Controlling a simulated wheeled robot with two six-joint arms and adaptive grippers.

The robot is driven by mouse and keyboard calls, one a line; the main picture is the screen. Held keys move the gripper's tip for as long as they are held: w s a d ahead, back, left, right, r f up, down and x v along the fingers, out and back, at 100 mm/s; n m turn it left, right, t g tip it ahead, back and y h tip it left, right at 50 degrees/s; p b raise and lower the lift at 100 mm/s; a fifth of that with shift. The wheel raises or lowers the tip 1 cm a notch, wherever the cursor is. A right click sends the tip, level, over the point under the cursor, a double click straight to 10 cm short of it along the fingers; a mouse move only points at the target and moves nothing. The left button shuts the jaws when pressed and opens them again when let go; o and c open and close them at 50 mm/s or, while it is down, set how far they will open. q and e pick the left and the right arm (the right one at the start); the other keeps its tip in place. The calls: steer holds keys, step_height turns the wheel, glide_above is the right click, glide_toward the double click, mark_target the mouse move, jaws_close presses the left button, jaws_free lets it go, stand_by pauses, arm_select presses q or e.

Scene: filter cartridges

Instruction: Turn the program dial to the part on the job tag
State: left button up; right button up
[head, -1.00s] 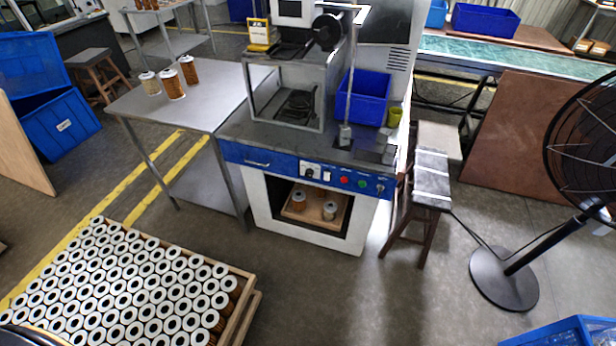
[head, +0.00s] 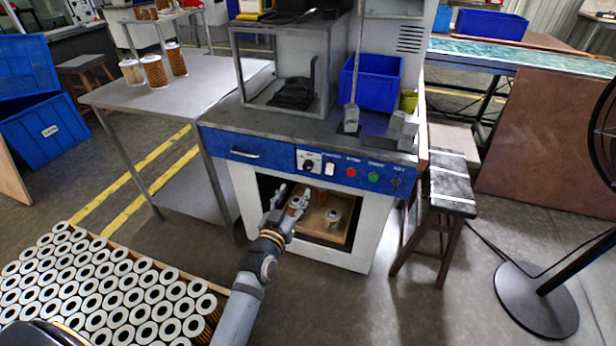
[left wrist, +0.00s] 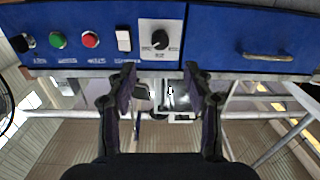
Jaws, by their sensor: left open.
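The program dial (head: 308,164) is a black knob on a light square plate in the blue front panel of the machine. It also shows in the left wrist view (left wrist: 160,39), upside down, with small markings around it too small to read. My left gripper (head: 291,190) is open and empty, in front of the machine and below the dial, apart from it. In the left wrist view its two fingers (left wrist: 157,72) stand either side of the dial's line, short of the panel. I cannot make out a job tag. My right gripper is not in view.
A white switch (head: 329,169), a red button (head: 351,172) and a green button (head: 373,177) sit right of the dial. A drawer handle (head: 231,153) is at the left. Cartridges stand in the open bay below. A stool (head: 447,185) stands at right.

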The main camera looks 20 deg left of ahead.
mark_target(307, 168)
arm_select(q)
steer(key=w, duration=1)
steer(key=shift+w, duration=0.1)
steer(key=shift+c, duration=0.4)
jaws_close()
